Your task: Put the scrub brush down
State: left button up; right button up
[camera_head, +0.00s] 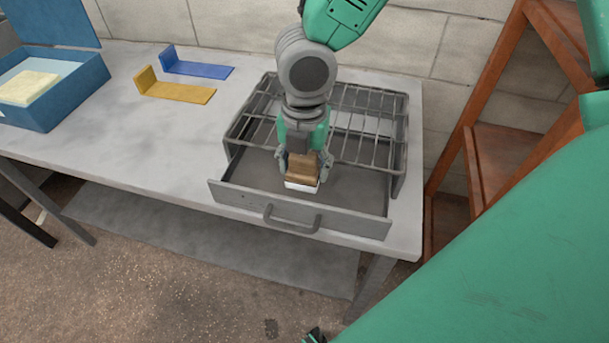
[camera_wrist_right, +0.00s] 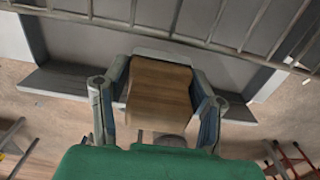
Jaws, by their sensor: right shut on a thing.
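The scrub brush (camera_head: 302,173) has a brown wooden block and pale bristles facing down. My right gripper (camera_head: 304,161) points down and is shut on the wooden block. The brush is over the open grey drawer (camera_head: 350,222), near its front. I cannot tell whether the bristles touch the drawer floor. In the right wrist view the wooden block of the brush (camera_wrist_right: 160,92) sits between the two fingers, with a pale edge showing beyond it.
A wire rack (camera_head: 375,125) stands over the back of the drawer on the grey table (camera_head: 130,125). A blue bookend (camera_head: 200,69) and a yellow one (camera_head: 178,93) lie left. A blue open box (camera_head: 75,95) holds a cream block (camera_head: 27,88). Wooden shelves (camera_head: 500,150) stand right.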

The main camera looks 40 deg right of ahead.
aim_at(304, 182)
jog(key=shift+d+f, duration=0.1)
jog(key=shift+f, duration=0.6)
notch_tip(304, 182, down, 2)
jog(key=shift+f+b, duration=0.2)
jog(key=shift+b, duration=0.35)
jog(key=shift+f, duration=0.35)
jog(key=shift+f, duration=0.1)
jog(key=o, duration=1)
jog(key=shift+o, duration=0.2)
